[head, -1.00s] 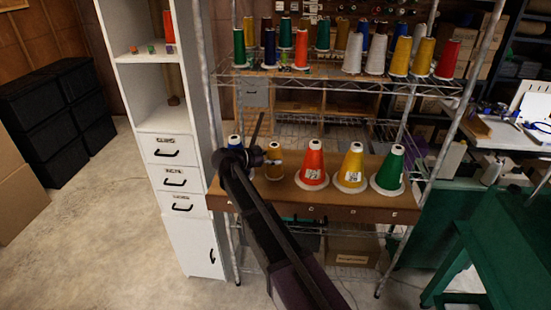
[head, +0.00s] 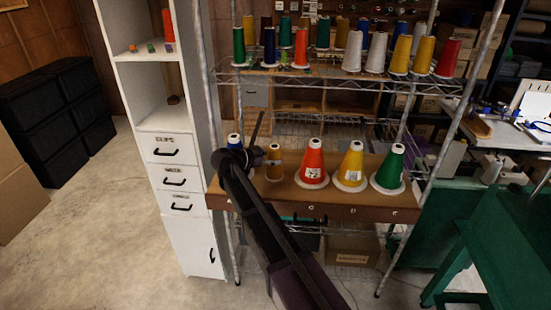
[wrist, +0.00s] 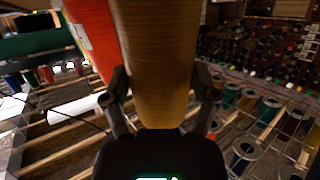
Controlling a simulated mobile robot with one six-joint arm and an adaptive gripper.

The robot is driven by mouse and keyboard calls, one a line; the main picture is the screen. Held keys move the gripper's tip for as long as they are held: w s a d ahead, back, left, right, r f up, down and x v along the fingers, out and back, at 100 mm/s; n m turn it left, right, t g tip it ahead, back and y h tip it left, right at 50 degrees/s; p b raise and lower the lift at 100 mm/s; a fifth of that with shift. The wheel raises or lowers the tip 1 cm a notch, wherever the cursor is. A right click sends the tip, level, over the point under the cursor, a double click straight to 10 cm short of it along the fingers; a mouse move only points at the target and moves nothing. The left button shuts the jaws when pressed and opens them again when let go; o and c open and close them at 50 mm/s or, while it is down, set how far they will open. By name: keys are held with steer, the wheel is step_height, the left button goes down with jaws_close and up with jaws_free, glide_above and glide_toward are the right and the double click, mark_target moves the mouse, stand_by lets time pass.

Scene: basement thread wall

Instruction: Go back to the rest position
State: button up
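My gripper (head: 262,155) is at the left part of the brown wooden shelf, beside a gold-brown thread cone (head: 273,172). In the wrist view that cone (wrist: 160,60) fills the space between my two fingers (wrist: 163,95). The fingers stand on either side of it and look spread, with a thin gap at the right finger. The cone appears upright on the shelf, and my arm hides part of the shelf in front.
A blue cone (head: 235,142) stands left of the gold-brown one. Red (head: 313,163), yellow (head: 351,166) and green (head: 389,167) cones stand to its right. A wire shelf (head: 340,83) with several cones is above. A white cabinet (head: 172,148) stands left; open floor lies before it.

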steer(key=shift+o, duration=0.4)
steer(key=shift+r, duration=0.15)
